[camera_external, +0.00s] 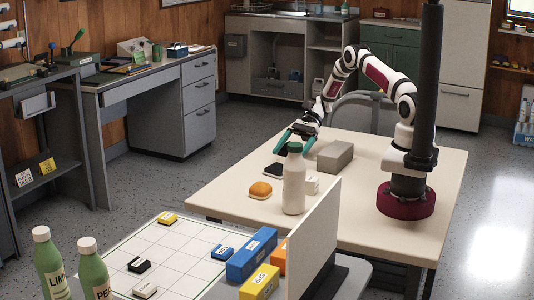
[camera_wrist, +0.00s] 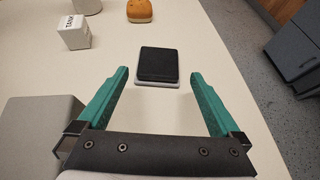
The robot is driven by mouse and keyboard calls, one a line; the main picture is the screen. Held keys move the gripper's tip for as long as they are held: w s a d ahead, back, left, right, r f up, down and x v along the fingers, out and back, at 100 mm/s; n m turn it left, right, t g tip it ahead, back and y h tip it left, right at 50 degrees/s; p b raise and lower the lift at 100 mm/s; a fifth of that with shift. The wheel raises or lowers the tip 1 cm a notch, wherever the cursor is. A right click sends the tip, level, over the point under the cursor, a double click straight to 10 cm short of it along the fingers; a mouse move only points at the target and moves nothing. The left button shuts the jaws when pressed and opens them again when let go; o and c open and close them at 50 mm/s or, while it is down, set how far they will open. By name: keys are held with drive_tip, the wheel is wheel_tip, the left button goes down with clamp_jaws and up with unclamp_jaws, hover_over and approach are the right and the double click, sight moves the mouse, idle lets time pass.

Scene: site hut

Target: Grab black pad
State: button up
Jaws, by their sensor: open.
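The black pad (camera_wrist: 158,64) lies flat on the cream table in the wrist view, a dark square top over a pale base. In the external view the pad (camera_external: 275,172) shows near the table's far left edge, partly hidden by my gripper. My gripper (camera_wrist: 159,78) has two green fingers, spread wide apart with nothing between their tips. The pad is just ahead of the fingertips, roughly centred between them. In the external view my gripper (camera_external: 293,143) hangs above the table near the pad; the exact height is hard to tell.
A grey block (camera_external: 335,156) stands close to my gripper and also shows in the wrist view (camera_wrist: 38,130).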

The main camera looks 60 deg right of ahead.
sight(279, 167)
drive_tip(key=x, duration=0.6)
drive_tip(key=shift+a+f, duration=0.1)
drive_tip(key=shift+a, duration=0.2)
drive_tip(key=c, duration=1.1)
